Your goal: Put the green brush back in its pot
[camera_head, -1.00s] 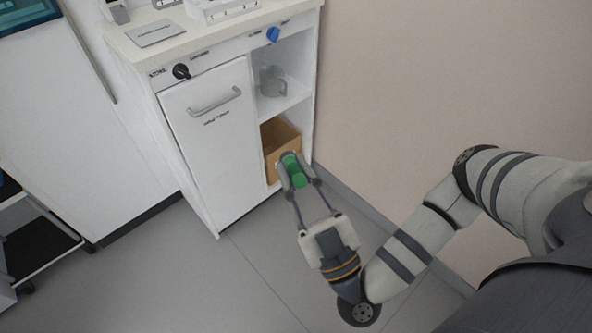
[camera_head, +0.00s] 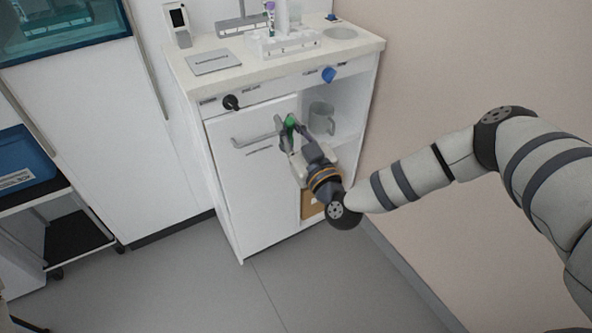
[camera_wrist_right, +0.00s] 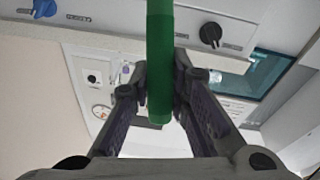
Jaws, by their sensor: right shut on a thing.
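The green brush (camera_head: 290,121) is held in my right gripper (camera_head: 285,127), in front of the white cabinet near the door handle. Only a short green part shows in the head view. In the right wrist view its green shaft (camera_wrist_right: 160,60) runs from the top edge down between the fingers of the gripper (camera_wrist_right: 160,88), which are shut on it. Its bristles cannot be made out. I cannot identify the brush's pot with certainty. A grey mug-like vessel (camera_head: 321,117) stands on the open upper shelf. My left gripper is out of view.
The cabinet top (camera_head: 190,62) carries a white rack (camera_head: 285,42), a grey plate (camera_head: 212,62) and a small device (camera_head: 177,24). A round recess or dish (camera_head: 340,33) is at its right. A brown box (camera_head: 311,206) sits in the lower bay. A black knob (camera_head: 231,102) and blue knob (camera_head: 328,74) protrude.

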